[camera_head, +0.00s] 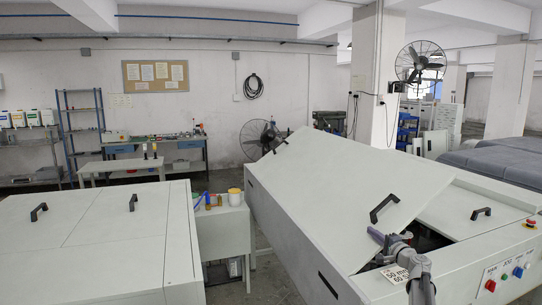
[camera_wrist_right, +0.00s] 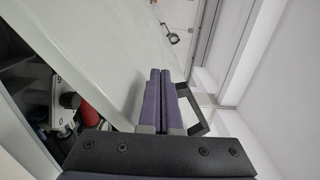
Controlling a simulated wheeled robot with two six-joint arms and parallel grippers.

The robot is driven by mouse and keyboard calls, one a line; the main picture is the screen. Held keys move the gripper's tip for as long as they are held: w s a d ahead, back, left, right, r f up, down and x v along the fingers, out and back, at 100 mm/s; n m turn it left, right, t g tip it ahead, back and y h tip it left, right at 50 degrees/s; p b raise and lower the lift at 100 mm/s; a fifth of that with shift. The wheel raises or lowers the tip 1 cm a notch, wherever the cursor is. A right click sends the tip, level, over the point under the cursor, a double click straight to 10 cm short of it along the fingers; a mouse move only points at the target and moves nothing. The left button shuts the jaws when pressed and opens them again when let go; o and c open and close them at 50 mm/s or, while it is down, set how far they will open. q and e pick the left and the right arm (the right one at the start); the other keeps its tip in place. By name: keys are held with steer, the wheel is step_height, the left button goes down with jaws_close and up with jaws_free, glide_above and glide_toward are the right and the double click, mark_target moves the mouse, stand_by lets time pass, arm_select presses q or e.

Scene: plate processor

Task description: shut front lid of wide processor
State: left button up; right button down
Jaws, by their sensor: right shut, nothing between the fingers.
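The wide processor (camera_head: 290,235) is the long pale machine at the right. Its front lid (camera_head: 345,180) is tilted, its right edge raised above a dark gap. A black bar handle (camera_head: 384,207) sits near that raised edge, and a smaller one (camera_head: 281,145) is at the far end. My right gripper (camera_head: 376,236) is just below the near handle, by the lid's edge. In the right wrist view my right gripper (camera_wrist_right: 160,75) has its fingers together and empty, over the lid's pale surface (camera_wrist_right: 100,45), with the handle (camera_wrist_right: 198,112) beside them. Contact cannot be told. My left gripper is not in view.
A second lid panel (camera_head: 455,215) lies behind the opening. A control panel with a red knob (camera_head: 490,285) is at the right end. Another pale machine (camera_head: 85,245) stands left, with a small cabinet (camera_head: 225,230) between. The right wrist view shows a red cylinder (camera_wrist_right: 90,115) inside.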

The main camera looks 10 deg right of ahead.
steer(key=shift+d+f+b, duration=0.3)
steer(key=shift+f+b, duration=0.2)
steer(key=shift+d+f+b, duration=0.3)
steer(key=shift+f+b, duration=0.2)
steer(key=shift+d+f, duration=0.2)
steer(key=shift+d, duration=0.05)
steer(key=shift+w+d+f, duration=0.1)
steer(key=shift+d+f, duration=0.05)
steer(key=shift+d, duration=0.1)
steer(key=shift+f+b, duration=0.25)
steer(key=shift+b, duration=0.3)
steer(key=f+b, duration=0.1)
steer(key=d+f+b, duration=0.1)
steer(key=shift+d+f, duration=0.2)
steer(key=shift+f, duration=0.1)
steer(key=shift+r, duration=0.1)
steer(key=s+r+p, duration=0.1)
steer(key=s, duration=0.2)
steer(key=s+r+p, duration=0.1)
steer(key=s, duration=0.3)
steer(key=s+r+p, duration=0.1)
steer(key=s, duration=0.2)
steer(key=shift+s+d+r, duration=0.35)
steer(key=shift+s+d, duration=0.05)
steer(key=shift+s+d+r+p, duration=0.15)
steer(key=shift+s+p, duration=0.2)
steer(key=shift+s, duration=0.2)
